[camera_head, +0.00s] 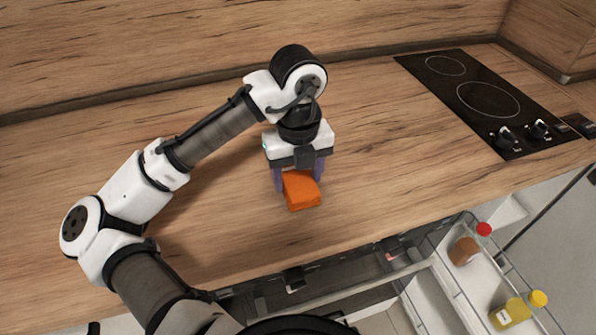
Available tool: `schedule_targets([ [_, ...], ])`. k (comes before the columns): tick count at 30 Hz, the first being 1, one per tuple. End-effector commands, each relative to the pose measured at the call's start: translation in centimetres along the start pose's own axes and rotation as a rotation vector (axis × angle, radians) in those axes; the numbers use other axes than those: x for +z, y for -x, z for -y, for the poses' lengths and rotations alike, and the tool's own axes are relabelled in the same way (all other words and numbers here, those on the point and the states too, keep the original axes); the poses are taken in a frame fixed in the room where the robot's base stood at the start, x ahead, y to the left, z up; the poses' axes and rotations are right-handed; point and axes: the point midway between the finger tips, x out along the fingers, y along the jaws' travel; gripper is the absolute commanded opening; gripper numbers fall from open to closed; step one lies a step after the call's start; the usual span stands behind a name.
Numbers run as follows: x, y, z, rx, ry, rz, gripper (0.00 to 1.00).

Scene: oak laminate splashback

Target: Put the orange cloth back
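The orange cloth (302,193) is a small folded block near the front of the wooden counter (400,165), left of the hob. My gripper (300,182) points down over it. One finger is on each side of the cloth, with little or no gap visible. I cannot tell whether the fingers press on it, or whether the cloth rests on the counter or is just above it. The gripper's body hides the cloth's back part.
A black hob (487,98) with knobs is at the right. Below the counter's front edge, an open compartment has a rack holding a red-capped jar (466,249) and a yellow-capped bottle (512,312). The counter around the cloth is clear.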

Motion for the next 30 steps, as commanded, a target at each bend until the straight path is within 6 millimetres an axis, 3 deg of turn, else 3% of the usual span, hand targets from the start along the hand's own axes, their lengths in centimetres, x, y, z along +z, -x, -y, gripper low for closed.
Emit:
schedule_targets([
  [4,0.0,0.1,0.0,0.000,0.000,0.000,0.77],
  [16,0.1,1.1,0.0,0.001,0.001,0.002,0.77],
  [30,0.0,10.1,0.0,0.001,0.001,0.003,0.77],
])
